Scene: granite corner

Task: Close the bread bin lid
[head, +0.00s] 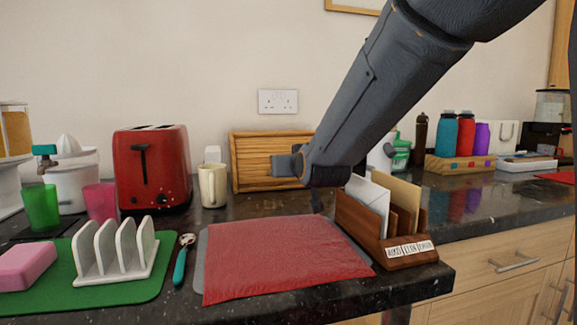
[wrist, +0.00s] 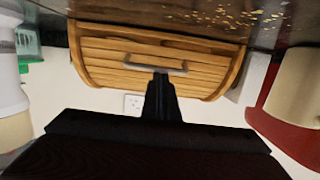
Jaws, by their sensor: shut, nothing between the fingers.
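The wooden bread bin (head: 262,150) stands against the back wall, partly behind my arm in the head view. Slats cover the front that shows, and no dark opening is visible. The wrist view, which is upside down, shows the bin (wrist: 110,55) front-on with a grey bar handle (wrist: 178,72) across its slatted lid. I cannot tell how far the lid is drawn down. My gripper (wrist: 161,77) is shut and empty, its tips in line with the handle. I cannot tell whether they touch it. In the head view my arm hides the bin's right end.
A cream mug (head: 213,186) and a red toaster (head: 152,165) stand left of the bin. A red mat (head: 275,258) lies in front, with a wooden letter rack (head: 400,250) at its right. A toast rack (head: 115,255) stands on a green mat (head: 85,290). Bare counter shows before the bin.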

